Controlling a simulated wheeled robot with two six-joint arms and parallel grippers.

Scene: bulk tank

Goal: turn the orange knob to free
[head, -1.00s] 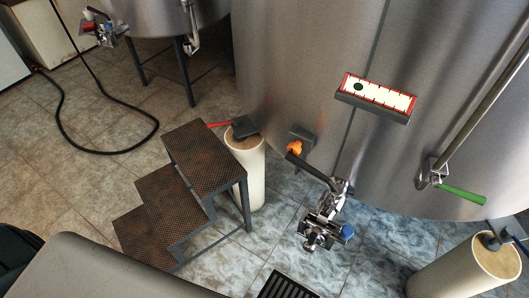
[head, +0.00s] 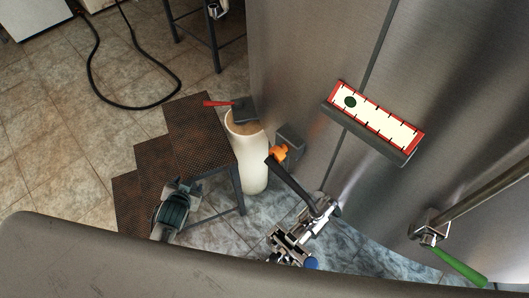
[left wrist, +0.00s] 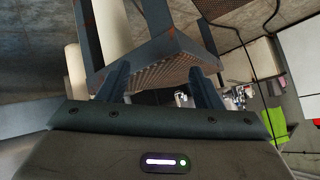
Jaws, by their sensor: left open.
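The orange knob (head: 278,154) sits on the front of a small grey box (head: 290,141) on the tank's lower wall, in the head view. A dark lever or hose just below it runs down to the valve. Too small to tell the knob's exact setting. My left gripper (head: 172,208) is in front of the steps, well left of and below the knob, touching nothing that I can see. In the left wrist view its two fingers (left wrist: 158,80) are apart and empty, with the steps' frame beyond. The knob does not show there. My right gripper is not in view.
The brown metal steps (head: 203,140) stand between my left gripper and the tank wall (head: 300,60). A cream cylinder (head: 250,165) with a red-handled tool on top stands left of the knob. A steel valve (head: 300,230) is below right. A gauge panel (head: 372,122) is above right.

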